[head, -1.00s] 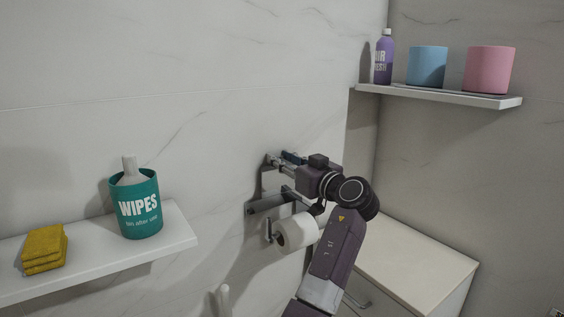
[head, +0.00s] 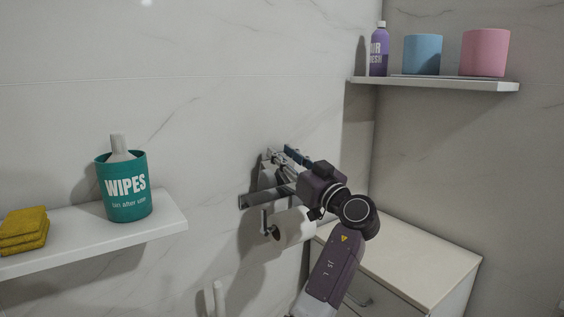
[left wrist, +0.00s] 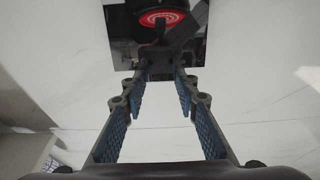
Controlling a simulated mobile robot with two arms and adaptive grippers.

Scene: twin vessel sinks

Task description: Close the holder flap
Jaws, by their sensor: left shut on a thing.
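The metal paper holder (head: 265,222) is fixed to the tiled wall, with a white roll (head: 294,229) on its arm. Its grey metal flap (head: 260,197) shows above the roll, partly hidden by my left gripper. My left gripper (head: 284,157) reaches in from the right side of the holder, with its fingertips at the metal parts above the roll. In the left wrist view, its blue-padded fingers (left wrist: 159,72) close on a dark, thin part in front of a shiny dark plate. The exact contact is hard to see. My right gripper is not in view.
A shelf (head: 165,222) at left holds a teal wipes tub (head: 127,187) and yellow cloths (head: 24,230). A corner shelf (head: 440,84) carries a purple bottle (head: 379,52), a blue cup (head: 422,54) and a pink cup (head: 486,52). A white cabinet (head: 410,262) stands below.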

